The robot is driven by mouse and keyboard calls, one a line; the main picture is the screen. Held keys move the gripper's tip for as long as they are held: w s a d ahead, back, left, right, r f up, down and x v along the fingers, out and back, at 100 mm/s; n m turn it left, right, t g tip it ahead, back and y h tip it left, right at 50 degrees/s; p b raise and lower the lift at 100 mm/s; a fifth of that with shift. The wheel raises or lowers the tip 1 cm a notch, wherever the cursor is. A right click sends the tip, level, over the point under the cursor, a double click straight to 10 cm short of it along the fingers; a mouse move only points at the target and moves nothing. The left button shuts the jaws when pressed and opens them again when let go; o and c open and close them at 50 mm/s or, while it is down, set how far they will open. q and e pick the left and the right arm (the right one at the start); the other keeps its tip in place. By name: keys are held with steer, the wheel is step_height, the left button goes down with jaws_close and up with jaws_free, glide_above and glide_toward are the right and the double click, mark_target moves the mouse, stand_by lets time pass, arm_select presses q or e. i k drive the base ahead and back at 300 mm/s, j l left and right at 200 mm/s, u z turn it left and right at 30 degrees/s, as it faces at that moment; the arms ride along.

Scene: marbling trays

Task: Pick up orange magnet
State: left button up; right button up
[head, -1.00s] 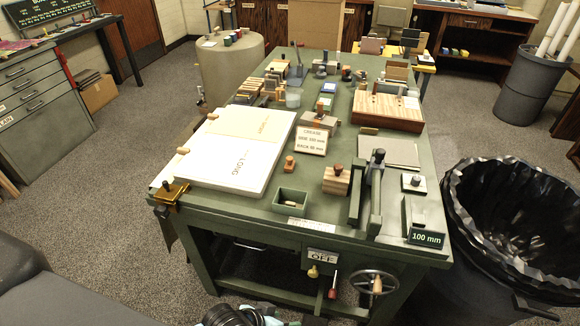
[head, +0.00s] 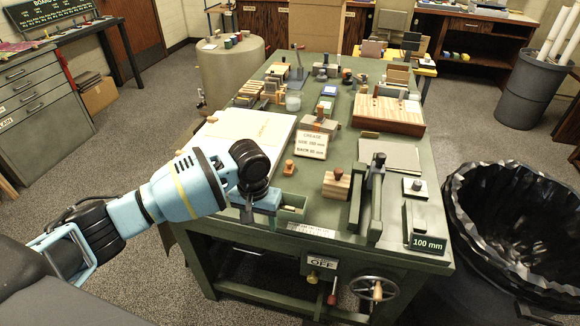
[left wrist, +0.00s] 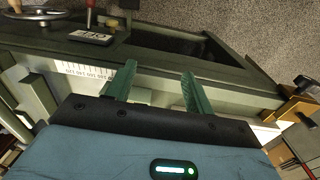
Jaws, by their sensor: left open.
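No thing is clearly marked as an orange magnet. A small orange-brown block with a knob (head: 289,167) stands on the green table, right of the white board, and is the nearest match in colour. My left gripper (head: 247,214) hangs over the table's front left edge, in front of and to the left of that block, beside the small green tray. In the left wrist view its two green fingers (left wrist: 157,88) are apart, with nothing between them but the table edge behind. The block cannot be made out there. My right gripper is not in view.
The small green tray (head: 301,204) is partly hidden by my gripper. A striped wooden block (head: 336,187) and a dark green press (head: 375,195) stand to the right. The white board (head: 225,155) lies left. A black-lined bin (head: 515,215) is beside the table.

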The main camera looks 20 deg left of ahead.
mark_target(289, 170)
steer(key=i, duration=0.95)
